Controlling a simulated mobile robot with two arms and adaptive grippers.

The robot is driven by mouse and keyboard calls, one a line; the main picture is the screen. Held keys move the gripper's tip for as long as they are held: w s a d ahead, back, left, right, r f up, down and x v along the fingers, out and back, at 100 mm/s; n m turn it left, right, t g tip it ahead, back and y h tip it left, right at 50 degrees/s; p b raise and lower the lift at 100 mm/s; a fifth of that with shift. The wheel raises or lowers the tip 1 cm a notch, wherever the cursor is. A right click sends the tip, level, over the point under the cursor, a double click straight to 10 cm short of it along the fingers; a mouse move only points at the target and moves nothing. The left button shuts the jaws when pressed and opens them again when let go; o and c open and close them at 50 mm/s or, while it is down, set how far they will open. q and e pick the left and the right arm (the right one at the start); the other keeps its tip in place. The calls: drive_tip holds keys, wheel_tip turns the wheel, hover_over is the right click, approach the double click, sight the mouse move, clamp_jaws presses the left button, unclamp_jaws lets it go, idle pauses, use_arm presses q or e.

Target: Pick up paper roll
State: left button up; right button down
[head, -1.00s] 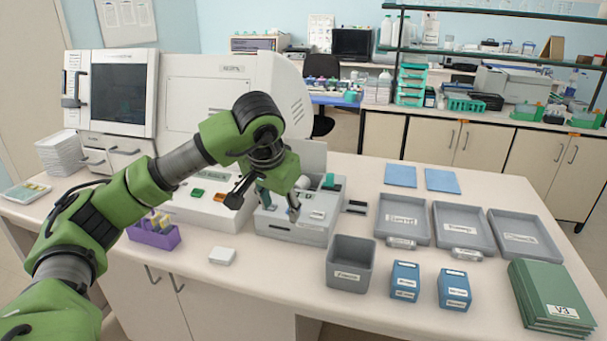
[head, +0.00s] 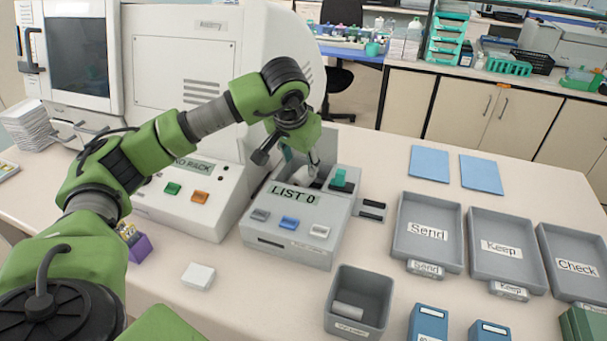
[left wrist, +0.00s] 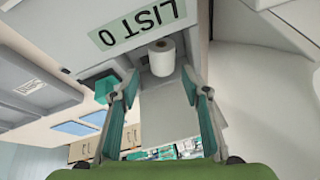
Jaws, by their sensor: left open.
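A white paper roll (left wrist: 161,57) sits in the open top of the grey LIST 0 machine (head: 296,232). It also shows partly in the head view (head: 303,175), under my gripper. My left gripper (head: 298,162) is over the machine's open top, pointing down. In the left wrist view its two teal-padded fingers (left wrist: 159,82) are spread wide and empty. The roll lies just beyond the fingertips, roughly centred between them; I cannot tell if it touches either one. My right gripper is not in view.
A grey bin (head: 369,285) with a white cylinder (head: 348,311) stands right of the machine. Grey Send (head: 428,255), Keep (head: 505,265) and Check trays lie further right. A white box (head: 198,275) lies in front. A large white analyser (head: 190,75) rises behind my arm.

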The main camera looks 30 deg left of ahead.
sight(302, 174)
use_arm(q)
drive_tip(key=x, duration=0.2)
drive_tip(key=shift+w+a+f, duration=0.1)
drive_tip(key=shift+w+f, duration=0.1)
drive_tip(key=shift+f, duration=0.15)
drive_tip(key=shift+w+a+f+p, duration=0.1)
drive_tip(key=shift+w+f+p, duration=0.25)
drive_tip(key=shift+f, duration=0.15)
drive_tip(key=p+x, duration=0.2)
drive_tip(key=x, duration=0.2)
drive_tip(key=shift+w+a, duration=0.1)
drive_tip(key=shift+a, duration=0.05)
drive_tip(key=shift+w+f, duration=0.2)
drive_tip(key=shift+f, duration=0.1)
drive_tip(key=shift+s, duration=0.1)
drive_tip(key=c, duration=0.9)
drive_tip(key=shift+c, duration=0.5)
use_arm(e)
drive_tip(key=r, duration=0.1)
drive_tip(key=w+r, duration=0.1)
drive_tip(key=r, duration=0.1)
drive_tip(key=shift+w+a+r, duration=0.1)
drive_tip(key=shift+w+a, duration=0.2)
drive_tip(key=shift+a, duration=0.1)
